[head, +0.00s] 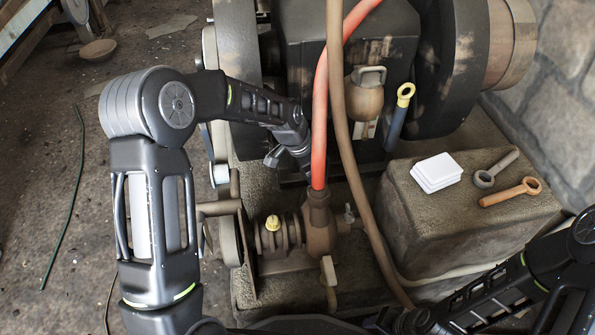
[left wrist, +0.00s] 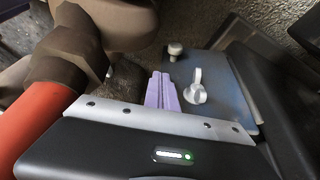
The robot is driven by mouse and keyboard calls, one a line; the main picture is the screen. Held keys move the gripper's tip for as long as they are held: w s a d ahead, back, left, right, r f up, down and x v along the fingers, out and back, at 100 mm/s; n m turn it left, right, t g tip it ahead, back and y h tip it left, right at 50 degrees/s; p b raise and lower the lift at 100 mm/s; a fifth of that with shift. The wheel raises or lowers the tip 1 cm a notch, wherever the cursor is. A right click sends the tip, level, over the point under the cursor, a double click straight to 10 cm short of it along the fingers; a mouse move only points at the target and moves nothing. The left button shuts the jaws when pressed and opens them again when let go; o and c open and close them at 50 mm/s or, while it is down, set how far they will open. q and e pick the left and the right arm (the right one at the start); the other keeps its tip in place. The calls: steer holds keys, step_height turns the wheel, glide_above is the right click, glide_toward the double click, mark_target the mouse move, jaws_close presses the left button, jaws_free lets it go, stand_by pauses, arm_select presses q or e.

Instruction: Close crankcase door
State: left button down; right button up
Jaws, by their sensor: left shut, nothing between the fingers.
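A blue-grey plate (left wrist: 232,97) with a pale winged knob (left wrist: 196,88) and a small round knob (left wrist: 175,50) shows in the left wrist view; it looks like the crankcase door. I cannot tell how far it stands open. In the head view my arm and the red hose hide it. My left gripper (left wrist: 160,88) is shut and empty, its pale fingers beside the winged knob; I cannot tell if they touch. In the head view its end is low beside the red hose. My right arm reaches the bottom edge; its gripper (head: 385,319) is only partly visible.
The red hose (head: 320,120) and a brown hose (head: 341,100) run down close to my left gripper. Flywheels (head: 455,70) flank the dark engine block. A stone block (head: 420,235) at right carries a white stack (head: 437,172) and two tools. Floor at left is mostly clear.

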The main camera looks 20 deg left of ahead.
arm_select(q)
steer(key=w+d+n+t+y+p, duration=0.1)
steer(key=w+d+n+p, duration=0.1)
steer(key=w+d+n, duration=0.2)
steer(key=shift+w+d+n, duration=0.3)
steer(key=shift+w+d, duration=0.2)
steer(key=shift+w, duration=1.25)
steer(key=shift+s, duration=0.1)
